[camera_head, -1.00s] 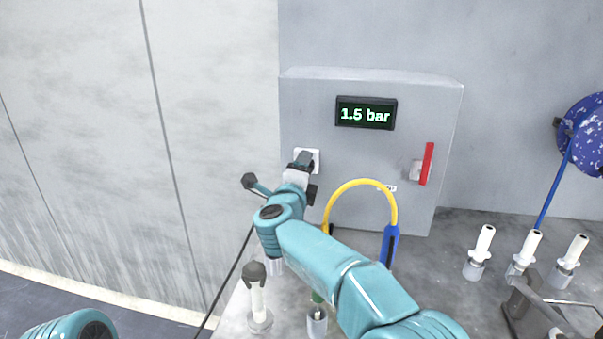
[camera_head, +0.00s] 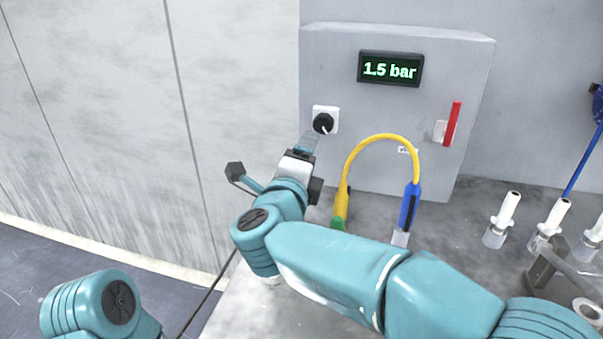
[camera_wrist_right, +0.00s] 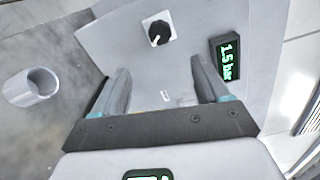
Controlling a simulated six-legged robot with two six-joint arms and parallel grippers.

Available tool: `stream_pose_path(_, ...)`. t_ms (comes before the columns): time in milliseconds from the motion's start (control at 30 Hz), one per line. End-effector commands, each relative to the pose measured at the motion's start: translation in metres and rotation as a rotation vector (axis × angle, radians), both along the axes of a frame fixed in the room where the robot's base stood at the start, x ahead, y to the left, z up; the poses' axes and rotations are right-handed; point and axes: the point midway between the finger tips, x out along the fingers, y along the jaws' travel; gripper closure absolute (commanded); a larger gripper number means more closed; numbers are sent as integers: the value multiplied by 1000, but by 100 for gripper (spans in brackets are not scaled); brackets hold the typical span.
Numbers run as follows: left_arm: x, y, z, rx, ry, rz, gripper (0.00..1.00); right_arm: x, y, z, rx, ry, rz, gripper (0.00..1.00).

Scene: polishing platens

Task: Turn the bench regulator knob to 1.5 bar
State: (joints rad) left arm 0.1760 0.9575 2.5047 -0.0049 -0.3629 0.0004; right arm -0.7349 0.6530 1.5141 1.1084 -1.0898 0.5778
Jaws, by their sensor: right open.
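The regulator knob (camera_head: 323,123) is a round black knob with a white pointer mark on a white square plate, on the front of a grey box. It also shows in the right wrist view (camera_wrist_right: 158,31), clear of the fingers. The display (camera_head: 391,69) above it and to the right reads 1.5 bar in green. My right gripper (camera_head: 307,143) is just below and left of the knob, apart from it. In the wrist view its two fingers (camera_wrist_right: 160,80) are spread with nothing between them. My left gripper is out of view; only a left arm link shows.
A red lever (camera_head: 452,124) is on the right of the box. A yellow hose (camera_head: 382,138) arches in front, ending at a blue fitting (camera_head: 409,207). White-topped holders (camera_head: 503,218) stand at the right. A pale wall is on the left.

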Motion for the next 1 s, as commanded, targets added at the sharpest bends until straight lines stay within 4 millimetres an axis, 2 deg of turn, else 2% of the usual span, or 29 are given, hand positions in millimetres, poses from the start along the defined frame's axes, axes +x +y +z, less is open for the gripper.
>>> stream_pose_path(100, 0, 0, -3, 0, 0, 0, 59, -18, 4, 0, -1, 1, 2, 25)
stream_pose_path(200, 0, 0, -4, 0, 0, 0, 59, -25, 5, 0, 0, -1, 0, 25)
stream_pose_path(600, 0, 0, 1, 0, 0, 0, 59, -28, 5, 5, 0, 0, -1, 25)
stream_pose_path(667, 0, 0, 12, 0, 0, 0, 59, -28, 5, 16, 0, 0, -1, 25)
stream_pose_path(767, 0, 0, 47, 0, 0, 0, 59, -28, 5, 52, 1, -1, -1, 25)
stream_pose_path(900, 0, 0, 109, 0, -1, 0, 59, -28, 5, 113, 0, 0, -1, 25)
stream_pose_path(1000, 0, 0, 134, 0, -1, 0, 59, -28, 5, 138, 0, 0, -1, 25)
